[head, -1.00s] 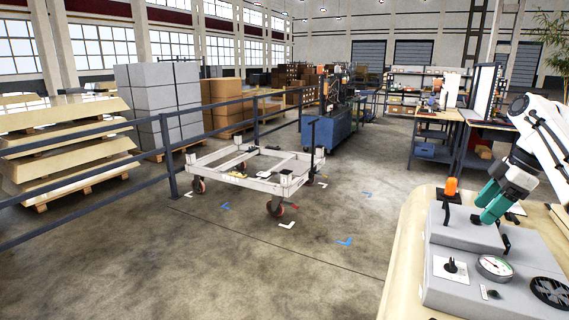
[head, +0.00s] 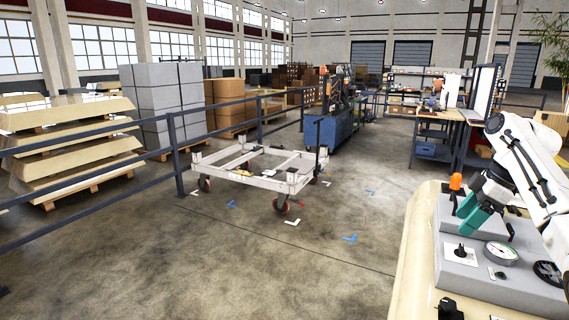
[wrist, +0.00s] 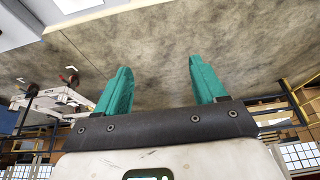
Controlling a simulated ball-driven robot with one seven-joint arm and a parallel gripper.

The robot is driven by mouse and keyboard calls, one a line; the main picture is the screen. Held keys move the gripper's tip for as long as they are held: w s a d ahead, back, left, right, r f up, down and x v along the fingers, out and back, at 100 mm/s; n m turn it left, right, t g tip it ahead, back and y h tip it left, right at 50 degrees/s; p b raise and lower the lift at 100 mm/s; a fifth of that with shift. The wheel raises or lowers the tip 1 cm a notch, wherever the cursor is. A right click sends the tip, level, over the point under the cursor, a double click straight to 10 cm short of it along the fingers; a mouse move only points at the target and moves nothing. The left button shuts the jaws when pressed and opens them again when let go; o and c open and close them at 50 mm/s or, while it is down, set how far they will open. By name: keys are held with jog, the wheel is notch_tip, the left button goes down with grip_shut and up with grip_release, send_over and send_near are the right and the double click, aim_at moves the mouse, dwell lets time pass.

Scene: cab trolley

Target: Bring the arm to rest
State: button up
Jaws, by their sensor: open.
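My gripper (head: 473,217) has teal fingers and hangs from my white arm at the right of the head view, over the grey control panel (head: 462,276). In the wrist view my gripper (wrist: 160,82) shows its two teal fingers well apart, with only bare floor between and beyond them. It holds nothing. In the head view one finger largely hides the other.
The panel carries an orange lamp (head: 455,182), a gauge (head: 500,253) and a black knob (head: 460,250), close to my gripper. A white wheeled trolley (head: 262,182) stands on the floor by the dark railing (head: 175,150). Open floor lies between trolley and panel.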

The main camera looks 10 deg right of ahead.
jog(key=a+f+m, duration=0.2)
jog(key=a+f, duration=1.1)
jog(key=f, duration=0.3)
jog(key=s+a+f+m+t, duration=0.1)
jog(key=s+a+f+m, duration=0.2)
jog(key=s+a+f, duration=0.6)
jog(key=s+a+f+m+t+h, duration=0.15)
jog(key=s+m+h, duration=0.35)
jog(key=s, duration=2)
jog(key=s+f+g+b, duration=0.2)
jog(key=s+f+b, duration=0.3)
jog(key=f, duration=0.3)
jog(key=s+d+f+m+g+y+b, duration=0.1)
jog(key=s+f+g+b, duration=0.1)
jog(key=s+f+b, duration=0.3)
notch_tip(320, 180, down, 4)
jog(key=shift+s+d+r+m, duration=0.1)
jog(key=shift+s+d+m, duration=0.15)
jog(key=shift+d+m, duration=0.05)
jog(key=shift+c, duration=0.2)
